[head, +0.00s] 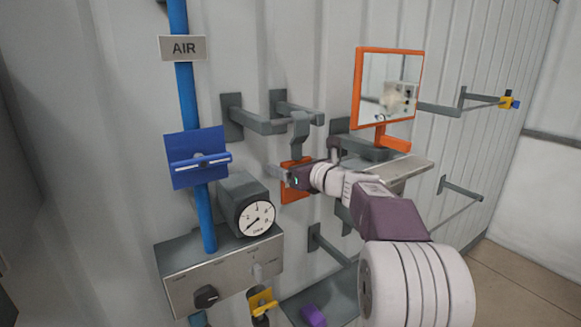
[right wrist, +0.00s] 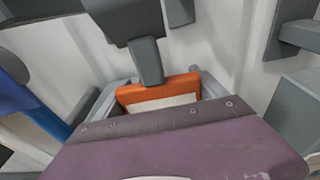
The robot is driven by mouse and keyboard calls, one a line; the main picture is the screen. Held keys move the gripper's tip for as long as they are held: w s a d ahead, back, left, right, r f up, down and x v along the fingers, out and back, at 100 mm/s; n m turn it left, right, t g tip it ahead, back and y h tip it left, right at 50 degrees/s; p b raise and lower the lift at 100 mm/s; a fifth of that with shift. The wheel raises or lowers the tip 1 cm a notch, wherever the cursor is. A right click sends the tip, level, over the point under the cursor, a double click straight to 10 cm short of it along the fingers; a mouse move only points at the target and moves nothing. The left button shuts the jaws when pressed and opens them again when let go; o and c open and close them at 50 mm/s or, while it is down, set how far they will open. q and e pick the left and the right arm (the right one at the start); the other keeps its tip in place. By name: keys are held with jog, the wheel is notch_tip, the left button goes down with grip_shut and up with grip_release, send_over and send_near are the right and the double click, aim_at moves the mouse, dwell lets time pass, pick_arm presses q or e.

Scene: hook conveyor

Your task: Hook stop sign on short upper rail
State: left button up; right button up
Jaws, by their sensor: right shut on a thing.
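The stop sign shows as an orange plate (head: 295,189) with a grey hanger (head: 300,126) above it. In the right wrist view the orange plate (right wrist: 184,87) has a pale panel, and a grey stem (right wrist: 147,62) rises from it. My right gripper (head: 290,176) is shut on the sign, with its fingers on either side in the wrist view. The short upper rail (head: 256,122) is a grey bar on wall brackets. The hanger's top overlaps the rail in the head view; I cannot tell whether it rests on it. My left gripper is not in view.
A blue pipe with a blue plate (head: 185,178) and a round gauge (head: 256,218) are left of the sign. More grey rails (head: 462,190) line the wall at right.

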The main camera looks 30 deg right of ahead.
dwell(0.3)
jog(key=o, duration=1.8)
jog(key=s+b, duration=0.1)
jog(key=s, duration=0.2)
jog(key=s+r+b, duration=0.1)
jog(key=s, duration=0.2)
jog(key=s+b, duration=0.1)
jog(key=s, duration=0.2)
jog(key=shift+d+r+b, duration=0.2)
jog(key=shift+d+b, duration=0.2)
jog(key=shift+w, duration=0.1)
